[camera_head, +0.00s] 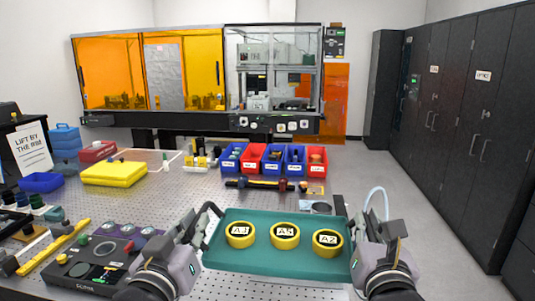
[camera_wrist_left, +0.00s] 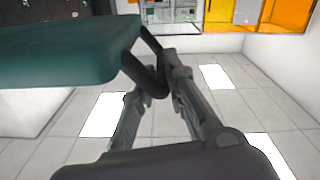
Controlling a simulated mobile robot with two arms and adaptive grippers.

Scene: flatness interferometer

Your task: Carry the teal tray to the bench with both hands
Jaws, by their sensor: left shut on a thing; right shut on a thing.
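The teal tray (camera_head: 280,264) is held level in front of me in the head view, in front of the bench's near edge. It bears three yellow round pieces labelled A1 (camera_head: 240,242), A5 (camera_head: 285,244) and A2 (camera_head: 327,246). My left gripper (camera_head: 208,218) is shut on the tray's left handle. In the left wrist view the tray (camera_wrist_left: 60,55) is at the upper left, and the fingers (camera_wrist_left: 155,85) close around its dark handle (camera_wrist_left: 143,72). My right gripper (camera_head: 358,222) is at the tray's right end, shut on that side; its fingertips are partly hidden.
The bench (camera_head: 150,205) holds a yellow case (camera_head: 114,174), red and blue bins (camera_head: 252,158), a dark rail with knobs (camera_head: 265,185) and a control box (camera_head: 95,262) at left. An enclosed machine stands behind. Dark cabinets (camera_head: 465,110) line the right, with clear floor before them.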

